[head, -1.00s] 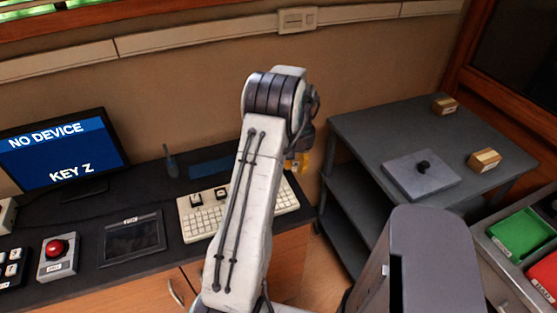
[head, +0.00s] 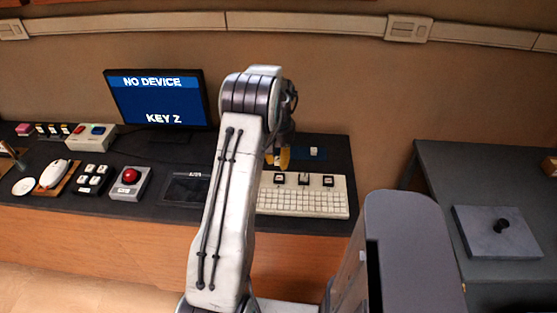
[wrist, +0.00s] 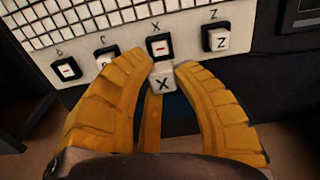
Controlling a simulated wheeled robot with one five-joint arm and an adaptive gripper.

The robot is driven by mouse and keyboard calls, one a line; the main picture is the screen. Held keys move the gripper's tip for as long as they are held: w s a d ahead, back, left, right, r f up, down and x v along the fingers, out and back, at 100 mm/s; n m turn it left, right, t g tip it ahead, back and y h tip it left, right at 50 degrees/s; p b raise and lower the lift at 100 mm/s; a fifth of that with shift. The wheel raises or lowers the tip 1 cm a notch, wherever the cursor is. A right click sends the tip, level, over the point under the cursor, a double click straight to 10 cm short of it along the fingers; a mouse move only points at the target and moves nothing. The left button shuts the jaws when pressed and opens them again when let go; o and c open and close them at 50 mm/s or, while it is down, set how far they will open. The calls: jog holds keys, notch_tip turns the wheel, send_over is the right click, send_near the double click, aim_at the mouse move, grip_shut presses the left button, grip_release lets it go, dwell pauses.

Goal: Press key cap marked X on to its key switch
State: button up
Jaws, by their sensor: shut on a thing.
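My gripper (wrist: 163,62) has yellow ribbed fingers, shut on a white key cap marked X (wrist: 163,82). In the wrist view, the black key switch labelled X (wrist: 159,47), with a red mark in its middle, shows just beyond the held cap. The cap appears apart from the switch; the height gap cannot be told. In the head view, my gripper (head: 284,158) is beyond the rear edge of the white keyboard (head: 318,207), partly hidden by my arm. The held cap cannot be made out there.
Left are a partly hidden position (wrist: 105,57) and a bare switch labelled b (wrist: 66,70). The monitor (head: 158,98) reads "NO DEVICE" and "KEY Z".

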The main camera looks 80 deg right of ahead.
aim_at(280, 178)
jog(key=shift+s+d+f, duration=0.1)
jog(key=shift+d+f, duration=0.1)
jog(key=shift+d, duration=0.05)
jog(key=shift+f+b, duration=2.1)
jog(key=shift+f, duration=0.75)
jog(key=shift+f+b, duration=0.4)
dwell(0.4)
jog(key=o, duration=1.3)
jog(key=shift+r, duration=0.2)
jog(key=shift+r+p, duration=2.45)
jog(key=shift+r, duration=0.95)
